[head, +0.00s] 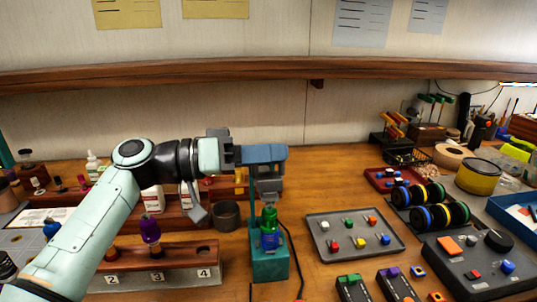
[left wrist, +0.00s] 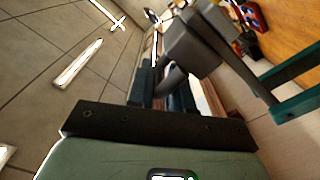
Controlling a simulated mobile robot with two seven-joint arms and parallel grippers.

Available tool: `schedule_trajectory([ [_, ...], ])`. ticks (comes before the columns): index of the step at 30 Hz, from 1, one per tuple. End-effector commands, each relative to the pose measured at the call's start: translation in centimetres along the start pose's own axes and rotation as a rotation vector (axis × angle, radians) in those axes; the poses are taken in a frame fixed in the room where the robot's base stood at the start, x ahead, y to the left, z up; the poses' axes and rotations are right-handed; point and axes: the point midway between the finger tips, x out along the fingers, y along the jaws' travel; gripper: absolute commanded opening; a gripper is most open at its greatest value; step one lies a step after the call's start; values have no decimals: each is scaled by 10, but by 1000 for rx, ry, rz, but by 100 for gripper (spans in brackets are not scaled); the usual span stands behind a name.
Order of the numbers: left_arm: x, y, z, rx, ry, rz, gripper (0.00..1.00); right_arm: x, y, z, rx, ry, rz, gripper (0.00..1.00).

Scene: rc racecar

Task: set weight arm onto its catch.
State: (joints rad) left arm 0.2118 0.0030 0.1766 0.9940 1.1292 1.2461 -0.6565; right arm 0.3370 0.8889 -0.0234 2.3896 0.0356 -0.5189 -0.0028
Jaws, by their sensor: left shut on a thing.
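A teal press stand (head: 270,262) stands on the bench near the middle of the head view, with a green-capped bottle (head: 269,238) in it. The blue-grey weight arm (head: 265,154) is at the top of the stand, above the bottle. My left gripper (head: 241,156) reaches in from the left and is shut on the weight arm. The left wrist view shows a grey block (left wrist: 190,45) ahead of the gripper and part of the teal frame (left wrist: 292,88) at the right. The catch cannot be made out. My right gripper is not in view.
A numbered wooden rack (head: 158,268) is left of the stand, and a dark round cup (head: 225,215) stands behind it. A grey tray (head: 335,248) with small coloured blocks lies to the right. A wooden shelf (head: 400,71) runs along the wall above.

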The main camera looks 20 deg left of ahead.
Motion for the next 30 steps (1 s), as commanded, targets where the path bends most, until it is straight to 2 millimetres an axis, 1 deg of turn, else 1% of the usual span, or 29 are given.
schedule_trajectory([
  [1,2,4,3,-4,-13,14,0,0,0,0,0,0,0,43],
  [4,2,4,4,-4,-14,14,0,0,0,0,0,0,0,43],
  [5,2,4,4,-5,-14,14,23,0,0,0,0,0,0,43],
  [6,2,3,4,-5,-14,13,36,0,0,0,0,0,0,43],
  [7,2,3,4,-5,-14,13,38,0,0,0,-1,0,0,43],
  [19,0,0,3,-3,-9,5,38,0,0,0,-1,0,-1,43],
  [22,-5,0,2,-3,-9,2,38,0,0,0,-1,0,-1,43],
  [26,-24,0,2,-2,-7,-1,38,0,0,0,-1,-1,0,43],
  [30,-56,0,1,-2,-7,-1,38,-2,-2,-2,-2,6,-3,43],
])
